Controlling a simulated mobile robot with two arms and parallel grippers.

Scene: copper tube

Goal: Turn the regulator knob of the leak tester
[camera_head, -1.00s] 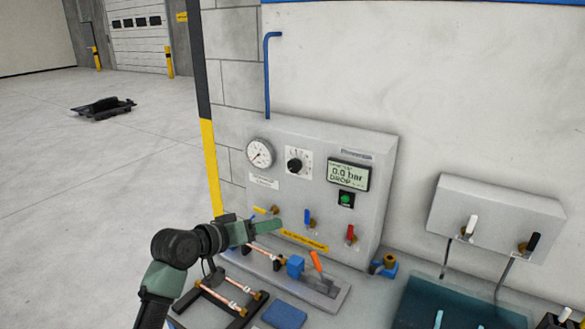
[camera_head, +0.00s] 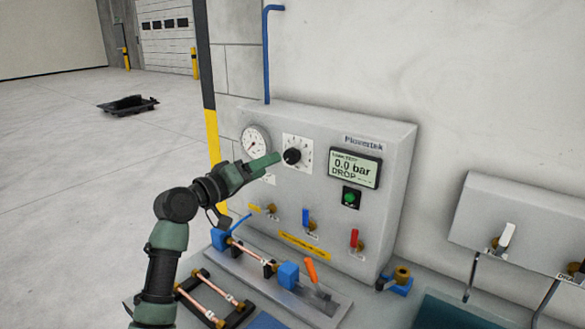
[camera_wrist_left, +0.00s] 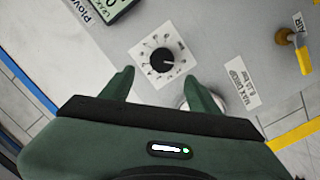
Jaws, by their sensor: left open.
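The leak tester (camera_head: 390,160) is a light grey box against the wall. Its regulator knob (camera_head: 291,156) is black and round on a white dial plate, between the pressure gauge (camera_head: 255,143) and the display (camera_head: 355,168). In the left wrist view the knob (camera_wrist_left: 161,60) lies ahead of and between the fingertips. My left gripper (camera_head: 272,161) is open and empty, just left of the knob in the head view, and I see no contact. In the wrist view the left gripper (camera_wrist_left: 163,84) partly hides the gauge behind one finger. My right gripper is not in view.
Below the knob are yellow, blue (camera_head: 307,218) and red (camera_head: 354,238) valve levers. A fixture with copper tubes (camera_head: 250,254) and an orange-handled clamp (camera_head: 311,270) stands on the bench. A second grey box (camera_head: 520,220) with levers is at the right.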

